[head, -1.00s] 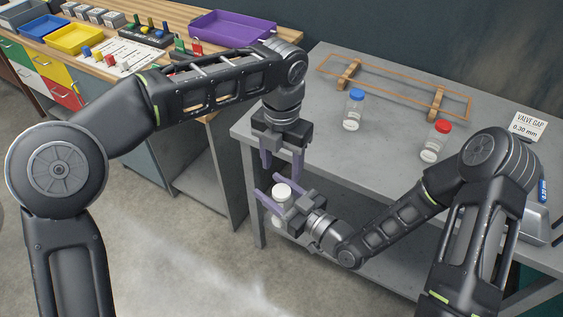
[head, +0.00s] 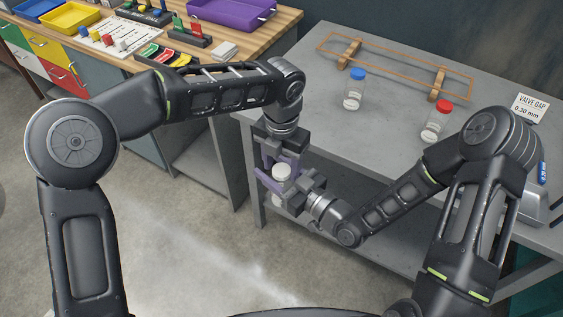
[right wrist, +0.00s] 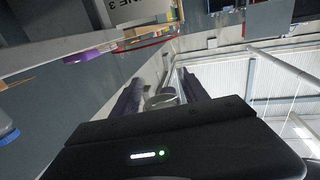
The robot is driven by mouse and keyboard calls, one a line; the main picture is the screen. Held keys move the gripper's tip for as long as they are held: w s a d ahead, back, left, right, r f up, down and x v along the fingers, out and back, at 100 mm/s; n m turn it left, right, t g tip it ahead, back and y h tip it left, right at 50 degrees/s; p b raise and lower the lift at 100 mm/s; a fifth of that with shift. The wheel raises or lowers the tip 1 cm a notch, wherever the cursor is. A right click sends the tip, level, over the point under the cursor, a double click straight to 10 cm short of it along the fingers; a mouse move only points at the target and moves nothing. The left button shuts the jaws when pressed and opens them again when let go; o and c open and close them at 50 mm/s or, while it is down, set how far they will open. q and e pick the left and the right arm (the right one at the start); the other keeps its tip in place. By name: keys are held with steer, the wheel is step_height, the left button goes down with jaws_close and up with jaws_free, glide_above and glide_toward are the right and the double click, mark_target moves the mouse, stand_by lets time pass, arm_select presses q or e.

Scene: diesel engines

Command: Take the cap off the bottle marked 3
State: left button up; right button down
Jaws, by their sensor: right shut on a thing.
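A clear bottle with a white cap (head: 281,172) is held upright in front of the grey table's left corner. No number on it can be read. My right gripper (head: 279,189) is shut on this bottle, with its purple fingers on either side; the right wrist view shows the white top (right wrist: 163,99) between the fingers. My left gripper (head: 282,164) points down from above. Its fingers are apart, one on each side of the white cap, and look open; contact is partly hidden.
On the grey table (head: 310,95) stand a blue-capped bottle (head: 354,94) and a red-capped bottle (head: 435,125), with a wooden rack (head: 395,65) behind them. A valve gap sign (head: 529,107) is at right. A wooden bench (head: 285,18) with trays stands at left.

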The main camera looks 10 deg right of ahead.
arm_select(q)
jaws_close()
steer(key=shift+n, duration=1.7)
steer(key=shift+o, duration=1.4)
jaws_free()
steer(key=shift+r, duration=2.3)
steer(key=shift+c, duration=0.2)
